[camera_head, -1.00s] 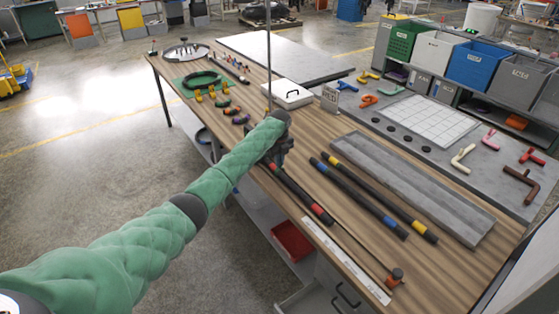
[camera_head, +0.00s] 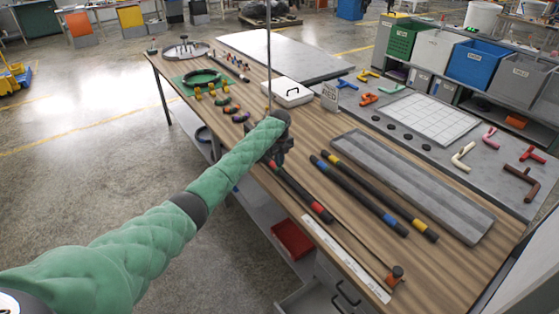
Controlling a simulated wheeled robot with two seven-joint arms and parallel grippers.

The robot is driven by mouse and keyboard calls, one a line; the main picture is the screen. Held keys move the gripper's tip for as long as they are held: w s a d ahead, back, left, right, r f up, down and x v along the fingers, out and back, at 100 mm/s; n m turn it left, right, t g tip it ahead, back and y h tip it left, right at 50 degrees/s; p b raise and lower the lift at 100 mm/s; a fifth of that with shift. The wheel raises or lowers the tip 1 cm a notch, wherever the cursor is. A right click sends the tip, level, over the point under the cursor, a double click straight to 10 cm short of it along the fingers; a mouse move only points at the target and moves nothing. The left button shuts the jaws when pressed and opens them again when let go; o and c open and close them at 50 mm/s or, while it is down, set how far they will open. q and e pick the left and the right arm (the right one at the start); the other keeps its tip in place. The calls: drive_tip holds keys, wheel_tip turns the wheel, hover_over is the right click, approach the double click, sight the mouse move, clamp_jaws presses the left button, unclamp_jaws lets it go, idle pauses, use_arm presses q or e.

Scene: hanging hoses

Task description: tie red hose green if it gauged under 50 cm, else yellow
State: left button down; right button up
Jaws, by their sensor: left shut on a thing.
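The red hose (camera_head: 297,192) is a black hose with red bands, lying along the near edge of the wooden table in the head view. My left gripper (camera_head: 272,163) is at its far end, shut on it, with the fingers partly hidden by my green-sleeved arm. A blue-banded hose (camera_head: 357,192) and a yellow-banded hose (camera_head: 390,200) lie to the right, apart from it. A white ruler strip (camera_head: 345,258) lies at the near edge. Small yellow pieces (camera_head: 212,92) and green, orange and purple pieces (camera_head: 232,109) sit farther back. My right gripper is not in view.
A thin rod with an orange-brown end (camera_head: 394,275) runs beside the ruler. A grey channel tray (camera_head: 410,185) lies right of the hoses. A RED sign (camera_head: 330,97) and a white box (camera_head: 287,94) stand behind. A thin upright pole (camera_head: 268,50) rises near my gripper.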

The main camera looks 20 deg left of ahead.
use_arm(q)
drive_tip(key=shift+f, duration=0.55)
idle(0.4)
drive_tip(key=c, duration=1.5)
unclamp_jaws()
